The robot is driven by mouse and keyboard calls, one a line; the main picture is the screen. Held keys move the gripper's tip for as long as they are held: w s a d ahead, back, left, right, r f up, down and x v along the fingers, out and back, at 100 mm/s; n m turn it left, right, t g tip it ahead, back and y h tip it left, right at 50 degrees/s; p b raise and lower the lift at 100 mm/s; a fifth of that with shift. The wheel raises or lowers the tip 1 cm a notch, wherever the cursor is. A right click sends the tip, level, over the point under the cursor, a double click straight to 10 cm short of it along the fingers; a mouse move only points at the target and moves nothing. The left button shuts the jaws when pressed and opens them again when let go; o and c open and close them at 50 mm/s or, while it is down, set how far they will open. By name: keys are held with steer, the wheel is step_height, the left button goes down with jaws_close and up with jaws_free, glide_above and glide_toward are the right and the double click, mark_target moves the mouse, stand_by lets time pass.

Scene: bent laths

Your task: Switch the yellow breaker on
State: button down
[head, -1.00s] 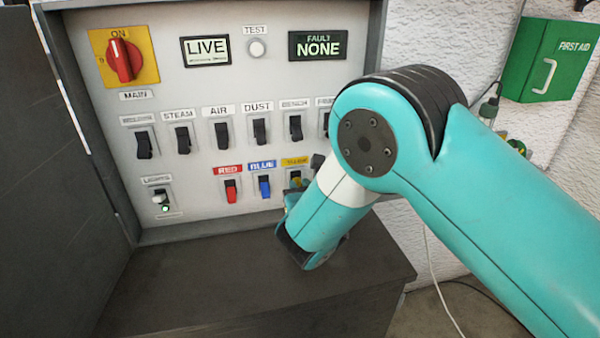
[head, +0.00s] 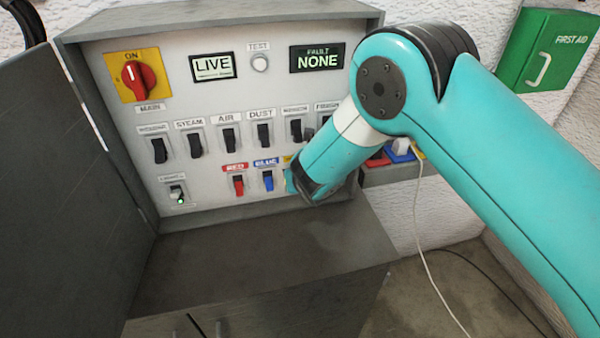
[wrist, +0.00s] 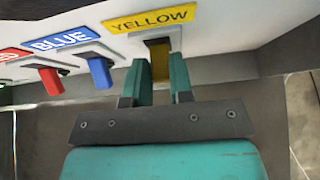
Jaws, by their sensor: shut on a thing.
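The yellow breaker (wrist: 160,58) sits under its YELLOW label (wrist: 150,17) on the light panel in the wrist view. My gripper (wrist: 162,72) has its two teal fingers on either side of the yellow lever, shut on it. The lever's lower part lies between the fingers, and its exact tilt is hard to tell. In the head view my gripper's wrist (head: 318,180) is against the panel's lower right and hides the yellow lever.
The blue breaker (wrist: 100,70) and red breaker (wrist: 51,79) stand close to the left, levers down. A row of black breakers (head: 229,138) is above. The red MAIN knob (head: 138,77) is upper left. The LIVE display (head: 212,67) and FAULT NONE display (head: 317,58) are lit.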

stand_by(0.4)
steer(key=c, duration=1)
jaws_free()
steer(key=b+v, duration=0.6)
steer(key=v, duration=1.1)
steer(key=shift+r, duration=0.2)
steer(key=shift+s, duration=0.15)
steer(key=s+d+m+g+b, duration=0.5)
steer(key=s+m, duration=0.6)
steer(key=m, duration=0.5)
steer(key=s+d+f+m+g+y+b, duration=0.1)
steer(key=s+d+m+g+b, duration=0.4)
steer(key=m, duration=1.1)
steer(key=s+d, duration=0.3)
steer(key=s, duration=0.3)
steer(key=shift+d, duration=0.25)
